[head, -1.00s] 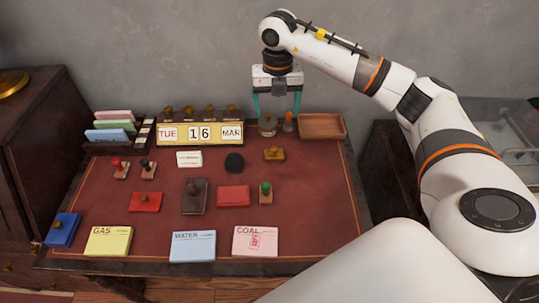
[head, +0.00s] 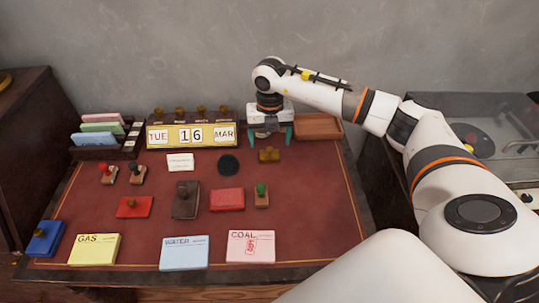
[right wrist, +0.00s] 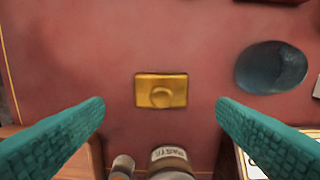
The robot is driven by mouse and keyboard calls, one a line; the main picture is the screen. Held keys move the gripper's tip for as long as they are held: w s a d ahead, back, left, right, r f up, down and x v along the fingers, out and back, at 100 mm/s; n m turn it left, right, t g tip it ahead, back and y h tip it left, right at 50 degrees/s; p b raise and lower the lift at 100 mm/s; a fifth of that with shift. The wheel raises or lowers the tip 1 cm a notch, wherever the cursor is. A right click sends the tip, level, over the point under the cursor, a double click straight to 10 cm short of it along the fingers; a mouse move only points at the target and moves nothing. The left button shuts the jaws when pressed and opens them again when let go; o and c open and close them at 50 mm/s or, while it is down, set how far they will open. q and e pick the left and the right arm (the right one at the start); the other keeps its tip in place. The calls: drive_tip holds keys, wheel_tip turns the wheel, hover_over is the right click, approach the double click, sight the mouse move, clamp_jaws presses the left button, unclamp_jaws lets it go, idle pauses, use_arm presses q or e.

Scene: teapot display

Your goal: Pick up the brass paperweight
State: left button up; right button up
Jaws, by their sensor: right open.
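The brass paperweight (head: 269,155) is a small golden block with a round knob, lying on the red desk top. In the right wrist view the brass paperweight (right wrist: 161,91) shows from above, in line with the gap between the fingers. My right gripper (head: 270,137) is open and empty, at the back of the desk just behind the paperweight and apart from it. Its two teal fingers (right wrist: 160,125) stand wide on either side. My left gripper is not in view.
A dark round object (head: 229,164) lies left of the paperweight. The date display (head: 190,136) stands behind, and a wooden tray (head: 318,127) is at the back right. A paste jar (right wrist: 171,161) stands close by the fingers. The desk right of the paperweight is clear.

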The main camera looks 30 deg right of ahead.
sight(269, 148)
wheel_tip(269, 148, down, 5)
drive_tip(key=shift+s+a+r+p, duration=0.1)
drive_tip(key=shift+s+a+p, duration=0.05)
drive_tip(key=shift+p, duration=0.15)
drive_tip(key=c, duration=1.4)
